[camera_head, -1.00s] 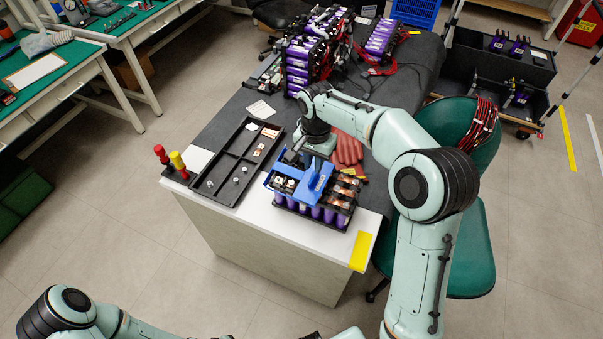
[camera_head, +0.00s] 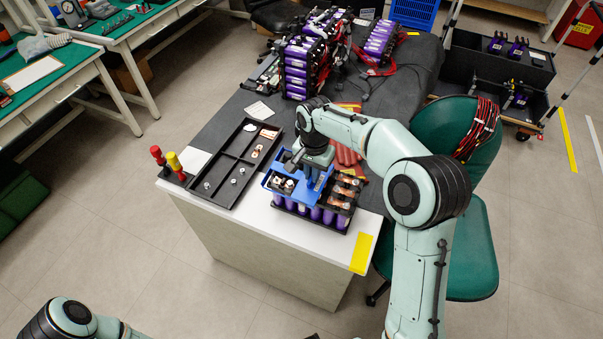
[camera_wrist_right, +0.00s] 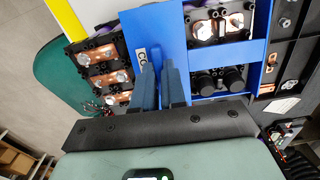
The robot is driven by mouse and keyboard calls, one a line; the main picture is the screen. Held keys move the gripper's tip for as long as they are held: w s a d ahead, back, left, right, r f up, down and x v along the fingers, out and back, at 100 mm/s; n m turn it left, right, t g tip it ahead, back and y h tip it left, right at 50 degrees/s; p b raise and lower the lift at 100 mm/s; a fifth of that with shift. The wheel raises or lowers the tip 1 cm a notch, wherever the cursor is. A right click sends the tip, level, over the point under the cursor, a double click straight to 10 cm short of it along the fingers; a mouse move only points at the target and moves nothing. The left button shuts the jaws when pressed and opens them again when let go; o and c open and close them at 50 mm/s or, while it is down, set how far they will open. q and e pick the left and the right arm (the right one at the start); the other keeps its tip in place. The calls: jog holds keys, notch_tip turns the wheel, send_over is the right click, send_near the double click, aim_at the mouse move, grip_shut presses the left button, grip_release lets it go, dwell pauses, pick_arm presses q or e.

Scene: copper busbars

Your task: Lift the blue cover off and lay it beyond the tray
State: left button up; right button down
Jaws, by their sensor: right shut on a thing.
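The blue cover (camera_head: 308,191) is over the left part of the battery module (camera_head: 318,214), which has purple cells and copper busbars. My right gripper (camera_head: 313,168) is above it, shut on its upright blue grip. In the right wrist view the fingers (camera_wrist_right: 160,88) pinch this grip on the blue cover (camera_wrist_right: 172,28). Copper and black terminals show through the cover's openings. The cover looks slightly raised, but the gap below it is hard to judge. The black tray (camera_head: 215,195) lies just left of the module. My left gripper is out of view.
The tray holds several small metal parts and a copper piece. A red and a yellow-handled tool (camera_head: 174,163) stand at the table's left edge. Red gloves (camera_head: 347,158) lie behind the module. A green chair (camera_head: 470,235) stands at the right.

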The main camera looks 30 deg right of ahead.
jog(key=shift+w+r+p, duration=0.1)
jog(key=shift+r+p, duration=1.15)
jog(key=shift+r, duration=1.1)
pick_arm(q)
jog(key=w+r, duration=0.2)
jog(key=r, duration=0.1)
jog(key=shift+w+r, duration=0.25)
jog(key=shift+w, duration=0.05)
pick_arm(e)
jog(key=shift+r, duration=0.15)
jog(key=shift+r, duration=0.25)
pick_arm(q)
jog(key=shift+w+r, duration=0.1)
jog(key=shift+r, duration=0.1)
